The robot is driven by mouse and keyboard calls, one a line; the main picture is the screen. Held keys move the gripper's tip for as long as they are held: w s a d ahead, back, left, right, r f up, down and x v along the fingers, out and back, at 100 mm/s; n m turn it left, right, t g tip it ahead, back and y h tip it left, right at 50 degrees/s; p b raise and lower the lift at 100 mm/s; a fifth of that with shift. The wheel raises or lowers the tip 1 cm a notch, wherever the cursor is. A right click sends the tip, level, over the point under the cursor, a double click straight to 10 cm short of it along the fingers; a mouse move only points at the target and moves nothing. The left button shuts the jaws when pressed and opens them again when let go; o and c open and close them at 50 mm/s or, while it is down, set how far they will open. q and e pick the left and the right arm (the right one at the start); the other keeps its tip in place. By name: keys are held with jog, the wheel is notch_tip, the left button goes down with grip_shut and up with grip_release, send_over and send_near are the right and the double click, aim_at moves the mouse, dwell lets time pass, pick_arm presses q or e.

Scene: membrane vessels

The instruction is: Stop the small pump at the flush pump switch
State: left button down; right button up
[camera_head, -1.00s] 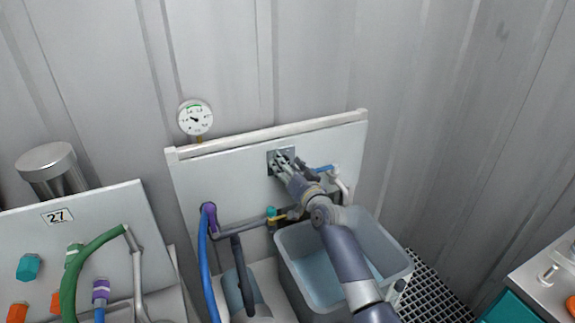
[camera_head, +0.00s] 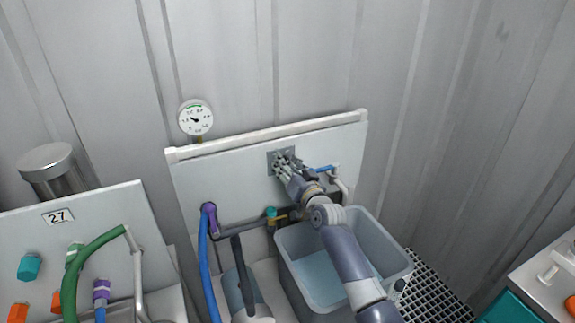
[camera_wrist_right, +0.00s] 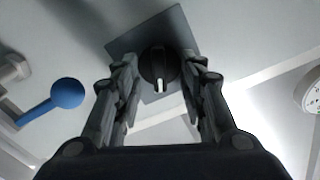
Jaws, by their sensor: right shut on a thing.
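The flush pump switch is a black round knob (camera_wrist_right: 159,68) with a white pointer mark, on a square grey plate (camera_wrist_right: 177,30) fixed to the white panel. In the right wrist view the knob sits between the two fingers of my right gripper (camera_wrist_right: 160,80), which is shut on it. In the head view my right gripper (camera_head: 283,165) reaches the switch plate (camera_head: 272,160) and hides the knob. My left gripper is not clearly in view.
A blue-handled valve (camera_head: 325,168) is right of the switch; its handle also shows in the wrist view (camera_wrist_right: 66,93). A gauge (camera_head: 195,118) hangs above the panel. A grey tub (camera_head: 292,270) stands below my right arm. Blue (camera_head: 205,265) and green hoses (camera_head: 85,260) are left.

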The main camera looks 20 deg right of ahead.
jog(key=n, duration=0.3)
jog(key=n+p, duration=0.1)
jog(key=n, duration=0.6)
jog(key=shift+a+n, duration=0.3)
jog(key=shift+a, duration=0.1)
dwell(0.3)
jog(key=o, duration=1)
jog(key=shift+c, duration=0.2)
jog(key=s, duration=1.2)
